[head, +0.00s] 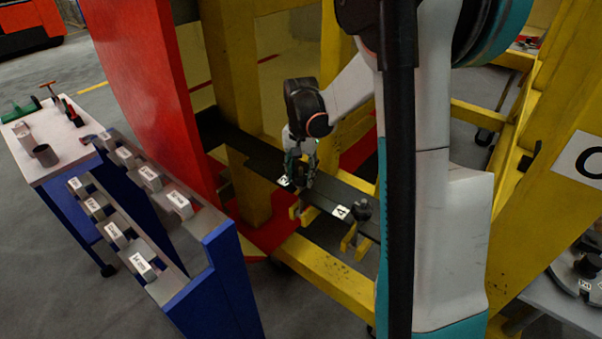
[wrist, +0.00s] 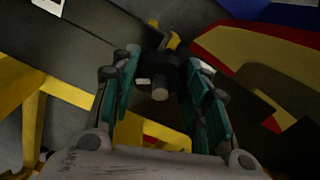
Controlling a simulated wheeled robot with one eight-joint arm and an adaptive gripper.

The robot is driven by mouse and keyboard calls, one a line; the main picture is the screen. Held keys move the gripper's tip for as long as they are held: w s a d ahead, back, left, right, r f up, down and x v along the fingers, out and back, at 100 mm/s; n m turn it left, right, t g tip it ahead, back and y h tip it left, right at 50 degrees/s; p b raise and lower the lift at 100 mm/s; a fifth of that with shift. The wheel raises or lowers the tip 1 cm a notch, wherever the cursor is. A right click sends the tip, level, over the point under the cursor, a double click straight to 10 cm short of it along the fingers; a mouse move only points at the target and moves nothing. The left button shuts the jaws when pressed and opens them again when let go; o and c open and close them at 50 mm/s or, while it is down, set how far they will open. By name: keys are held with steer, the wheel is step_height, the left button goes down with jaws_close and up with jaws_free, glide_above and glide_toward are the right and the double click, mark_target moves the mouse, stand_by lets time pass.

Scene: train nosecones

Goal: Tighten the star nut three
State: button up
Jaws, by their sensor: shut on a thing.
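My gripper (head: 300,176) points down at the dark beam of the yellow frame, beside a small white number tag (head: 284,181) that is too small to read surely. In the wrist view, a black star nut (wrist: 156,73) with a grey stud end (wrist: 160,95) sits between the two teal-padded fingers. I take it as star nut three; my gripper is shut on it. In the head view the fingers mostly hide this nut. Another black star nut (head: 362,211) stands on the same beam to the right, beside the tag marked 4 (head: 340,212).
Yellow beams (head: 330,280) and posts surround the work spot closely, with a red panel (head: 155,90) at left. A blue rack (head: 225,270) with several labelled grey blocks stands front left. A cart (head: 70,151) with tools and a dark cup is beyond it.

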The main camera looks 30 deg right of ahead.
steer(key=shift+m, duration=1.9)
steer(key=o, duration=1)
steer(key=shift+o, duration=0.2)
step_height(320, 180, up, 12)
